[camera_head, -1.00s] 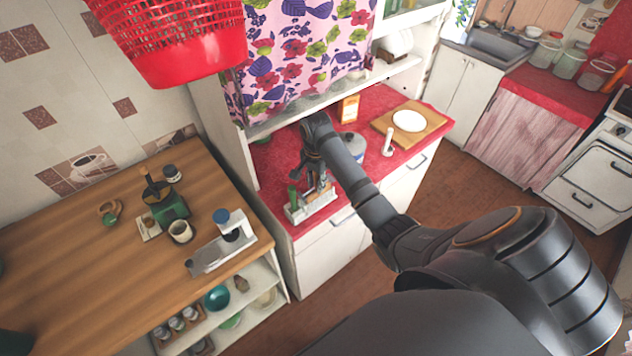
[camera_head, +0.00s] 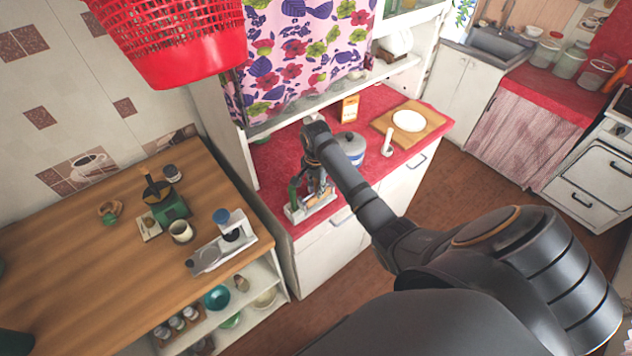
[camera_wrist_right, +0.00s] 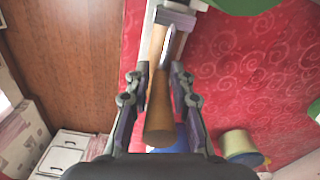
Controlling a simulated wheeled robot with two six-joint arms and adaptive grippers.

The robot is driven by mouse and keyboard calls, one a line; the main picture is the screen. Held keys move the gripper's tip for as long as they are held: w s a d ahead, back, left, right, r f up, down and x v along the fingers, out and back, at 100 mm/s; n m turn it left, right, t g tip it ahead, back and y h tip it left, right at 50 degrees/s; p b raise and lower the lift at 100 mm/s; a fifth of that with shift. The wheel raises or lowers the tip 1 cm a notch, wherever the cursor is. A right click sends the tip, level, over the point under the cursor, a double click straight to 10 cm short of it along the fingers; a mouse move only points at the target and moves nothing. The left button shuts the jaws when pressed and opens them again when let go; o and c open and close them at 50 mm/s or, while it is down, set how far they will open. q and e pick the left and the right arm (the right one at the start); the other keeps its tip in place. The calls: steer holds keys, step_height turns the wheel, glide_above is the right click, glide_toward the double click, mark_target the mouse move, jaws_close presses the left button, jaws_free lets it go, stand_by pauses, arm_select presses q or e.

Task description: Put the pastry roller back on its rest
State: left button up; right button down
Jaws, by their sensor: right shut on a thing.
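The pastry roller's wooden handle (camera_wrist_right: 159,118) shows between the fingers of my right gripper (camera_wrist_right: 157,90) in the right wrist view. My right gripper is shut on it. In the head view my right gripper (camera_head: 312,180) is just above a pale grey rack (camera_head: 297,216) at the red counter's front left corner, which looks like the rest. My arm and gripper partly hide the rack and the roller there. My left gripper is not in view.
A blue and grey pot (camera_head: 352,150), a white upright object (camera_head: 387,143) and a board with a white plate (camera_head: 432,131) stand to the right on the red counter (camera_head: 375,100). A green item (camera_head: 293,192) stands beside the gripper. A wooden counter (camera_head: 90,265) is to the left.

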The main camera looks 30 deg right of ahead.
steer(key=c, duration=1.1)
jaws_free()
step_height(320, 180, up, 8)
steer(key=shift+f, duration=0.2)
